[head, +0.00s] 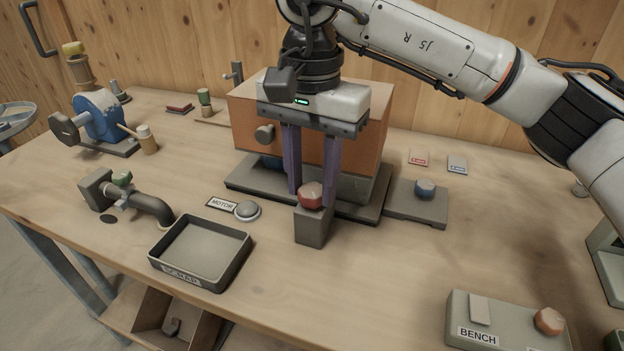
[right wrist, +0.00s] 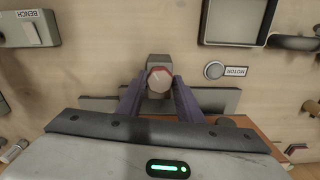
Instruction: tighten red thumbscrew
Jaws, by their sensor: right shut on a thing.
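The red thumbscrew (head: 311,194) sits on top of a small grey block in front of the orange-brown mixer box. It also shows in the right wrist view (right wrist: 159,80), with a pale mark on its top. My right gripper (head: 312,190) reaches down over it from above. Its two purple fingers stand on either side of the thumbscrew and are shut on it. In the right wrist view the fingertips (right wrist: 154,84) flank the knob. The screw's shank is hidden. My left gripper is not in view.
The mixer box (head: 360,135) stands close behind the fingers. A black scrap tray (head: 200,285) and a grey motor button (head: 247,210) lie to the left. A bench box (head: 490,325) stands front right. Bare tabletop lies between.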

